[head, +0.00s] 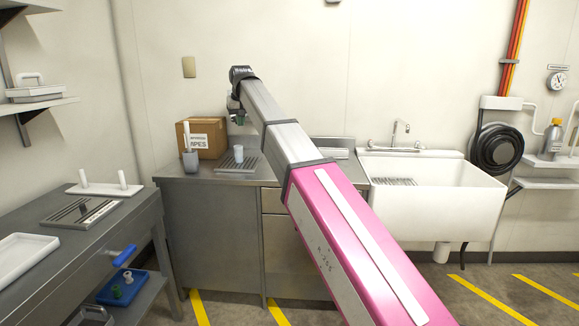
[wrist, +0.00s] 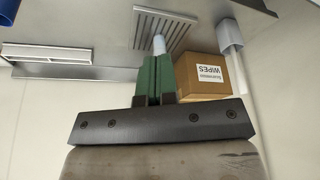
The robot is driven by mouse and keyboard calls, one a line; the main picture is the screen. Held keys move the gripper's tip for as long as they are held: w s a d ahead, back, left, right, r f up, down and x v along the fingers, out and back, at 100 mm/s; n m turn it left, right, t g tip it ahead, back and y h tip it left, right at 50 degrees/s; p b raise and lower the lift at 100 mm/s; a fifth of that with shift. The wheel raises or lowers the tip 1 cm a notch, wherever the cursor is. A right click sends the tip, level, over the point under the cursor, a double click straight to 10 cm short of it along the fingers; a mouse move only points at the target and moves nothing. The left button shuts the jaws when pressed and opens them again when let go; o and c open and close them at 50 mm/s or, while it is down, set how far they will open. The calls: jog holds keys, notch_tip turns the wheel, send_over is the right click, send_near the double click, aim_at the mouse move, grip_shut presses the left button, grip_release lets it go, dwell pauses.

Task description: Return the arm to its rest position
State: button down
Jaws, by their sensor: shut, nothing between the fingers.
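My arm reaches out over the steel counter (head: 215,186) in the head view, extended toward the back wall. My gripper (head: 239,121) hangs at its far end above the counter. In the wrist view the green fingers of my gripper (wrist: 154,72) are together with nothing held between them. A pale cylinder (head: 238,153) stands on a slotted drain plate (head: 228,165) below the gripper. In the wrist view the cylinder (wrist: 159,44) shows just beyond the fingertips, and I cannot tell the exact gap.
A cardboard wipes box (head: 210,140) and a grey cup (head: 190,161) holding a white stick stand left of the plate. A white sink (head: 440,195) is at right. A steel cart (head: 118,228) with trays is at left. Wall shelves (head: 40,103) jut out at upper left.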

jog(key=s+d+f+m+g, duration=0.1)
jog(key=s+d+f, duration=0.1)
jog(key=d+f, duration=0.65)
jog(key=s+d+f+h, duration=0.15)
jog(key=d+f, duration=0.35)
jog(key=f, duration=0.7)
jog(key=s+d+f+m+g+y, duration=0.1)
jog(key=s+d+f, duration=0.2)
jog(key=d+f, duration=0.5)
jog(key=s+d+f+m+g, duration=0.1)
jog(key=s+d+f, duration=0.7)
jog(key=s+f, duration=0.3)
jog(key=s+d+f+m, duration=0.1)
jog(key=s+d+f, duration=0.7)
jog(key=s+f, duration=0.3)
notch_tip(320, 180, down, 2)
jog(key=shift+f+g+h, duration=0.2)
jog(key=shift+g+h, duration=0.2)
jog(key=shift+h, duration=0.05)
jog(key=shift+d, duration=0.1)
